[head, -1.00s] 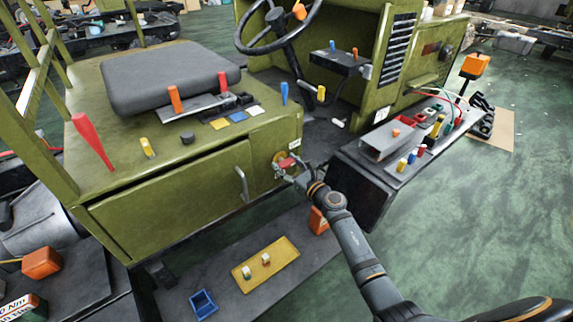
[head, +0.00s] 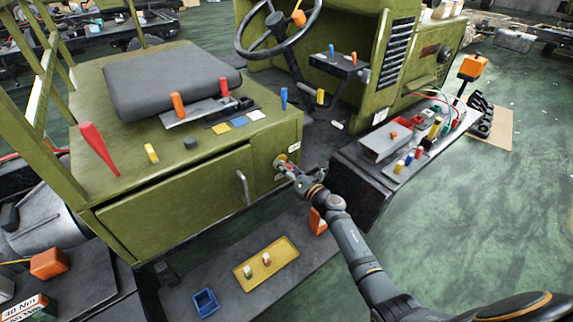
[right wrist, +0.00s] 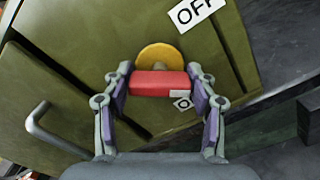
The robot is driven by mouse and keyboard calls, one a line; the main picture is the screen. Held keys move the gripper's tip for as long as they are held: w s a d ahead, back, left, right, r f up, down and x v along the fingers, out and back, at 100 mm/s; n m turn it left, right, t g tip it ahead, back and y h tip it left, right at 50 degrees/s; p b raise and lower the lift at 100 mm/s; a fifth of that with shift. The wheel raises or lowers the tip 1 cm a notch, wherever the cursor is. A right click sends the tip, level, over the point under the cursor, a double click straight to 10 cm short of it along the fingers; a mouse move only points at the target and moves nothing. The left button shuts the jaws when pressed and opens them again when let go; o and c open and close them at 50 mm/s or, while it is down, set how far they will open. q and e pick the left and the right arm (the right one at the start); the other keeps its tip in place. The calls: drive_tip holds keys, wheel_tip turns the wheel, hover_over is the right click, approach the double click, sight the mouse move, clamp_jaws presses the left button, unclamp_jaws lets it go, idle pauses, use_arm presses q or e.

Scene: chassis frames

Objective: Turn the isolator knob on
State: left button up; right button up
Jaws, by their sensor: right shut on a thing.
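The isolator knob is a red bar (right wrist: 160,83) on a yellow round plate (right wrist: 158,57), on the green panel. In the head view its yellow plate (head: 281,160) shows at the right end of the cabinet front. My right gripper (right wrist: 160,88) is shut on the red bar, with one finger at each end. In the head view my right gripper (head: 290,170) covers most of the knob. A label reading OFF (right wrist: 196,10) is above the knob. A smaller, partly hidden label (right wrist: 183,103) shows an O below it. My left gripper is not in view.
A grey drawer handle (head: 242,186) is left of the knob. A dark step box with a switch panel (head: 390,142) stands close on the right. A yellow tray (head: 287,253) and a blue bin (head: 204,301) lie below. Green floor is clear at right.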

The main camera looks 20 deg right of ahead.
drive_tip(key=m+p, duration=0.2)
drive_tip(key=m, duration=0.3)
drive_tip(key=shift+m, duration=0.3)
drive_tip(key=shift+f+m+p, duration=0.1)
drive_tip(key=shift+m+p, duration=1.05)
drive_tip(key=shift+m, duration=1.15)
drive_tip(key=o, duration=1.2)
drive_tip(key=shift+c, duration=0.2)
drive_tip(key=shift+s+d, duration=0.15)
drive_tip(key=shift+s, duration=0.1)
drive_tip(key=v, duration=1.1)
drive_tip(key=shift+s, duration=0.25)
